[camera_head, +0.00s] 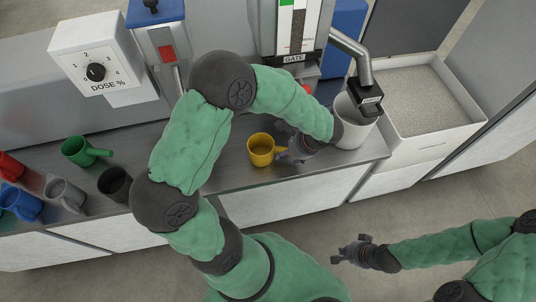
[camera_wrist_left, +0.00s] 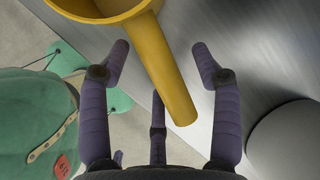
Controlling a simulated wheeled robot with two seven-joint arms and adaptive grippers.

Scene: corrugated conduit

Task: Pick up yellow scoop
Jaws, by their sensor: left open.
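The yellow scoop (camera_head: 261,149) stands on the metal counter, a round cup with a handle pointing right. My left gripper (camera_head: 287,152) is at the handle's end. In the left wrist view the scoop's handle (camera_wrist_left: 165,72) reaches down between the spread fingers of the left gripper (camera_wrist_left: 160,72), with visible gaps on both sides. The left gripper is open and holds nothing. The cup's rim is cut off at the top of that view. My right gripper (camera_head: 352,252) hangs over the floor at the lower right, away from the counter; its fingers are small and unclear.
Green (camera_head: 83,151), grey (camera_head: 66,193), black (camera_head: 115,184), blue (camera_head: 22,203) and red (camera_head: 10,166) scoops stand at the left. A white container (camera_head: 352,124) stands under a spout, right of the left gripper. A bin of grains (camera_head: 425,100) and a dose dial box (camera_head: 97,69) are nearby.

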